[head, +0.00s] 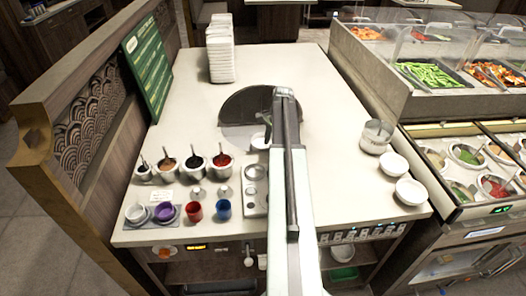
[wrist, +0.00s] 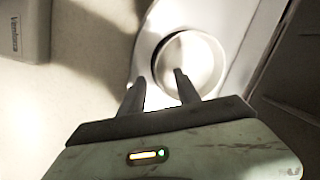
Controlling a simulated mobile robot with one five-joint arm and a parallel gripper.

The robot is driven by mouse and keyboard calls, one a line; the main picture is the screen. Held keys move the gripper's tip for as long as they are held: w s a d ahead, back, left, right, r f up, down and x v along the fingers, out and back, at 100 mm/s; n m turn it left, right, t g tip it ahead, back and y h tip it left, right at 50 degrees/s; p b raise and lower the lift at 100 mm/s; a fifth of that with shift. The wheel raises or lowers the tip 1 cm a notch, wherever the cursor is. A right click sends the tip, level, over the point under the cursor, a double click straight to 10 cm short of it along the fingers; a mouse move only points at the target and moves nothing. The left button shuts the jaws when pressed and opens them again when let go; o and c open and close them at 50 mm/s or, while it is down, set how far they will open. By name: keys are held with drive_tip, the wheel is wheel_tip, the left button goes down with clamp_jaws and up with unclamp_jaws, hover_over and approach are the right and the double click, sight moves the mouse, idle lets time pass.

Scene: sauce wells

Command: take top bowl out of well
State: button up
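A white bowl (wrist: 190,62) sits at the rounded end of a pale panel in the wrist view. I cannot tell whether more bowls are under it. My gripper (wrist: 158,80) is open and empty, its two dark fingers apart. The right fingertip overlaps the near edge of the bowl in the picture; the left one is beside it. I cannot tell if they touch. My arm hides part of this area.
Several sauce pots with spoons (head: 194,161) stand left of the panel, with red (head: 195,210) and blue (head: 223,209) cups in front. White bowls (head: 393,164) stand at the right edge. A white stack (head: 220,55) is at the back. The counter right of my arm is mostly clear.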

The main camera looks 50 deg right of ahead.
wheel_tip(320, 180, down, 2)
drive_tip(key=shift+w+f+b, duration=0.1)
drive_tip(key=shift+b, duration=0.35)
drive_tip(key=shift+a+r, duration=0.1)
drive_tip(key=shift+r, duration=0.1)
drive_tip(key=shift+c, duration=0.3)
clamp_jaws()
drive_tip(key=shift+r, duration=0.1)
wheel_tip(320, 180, up, 10)
drive_tip(key=p, duration=1)
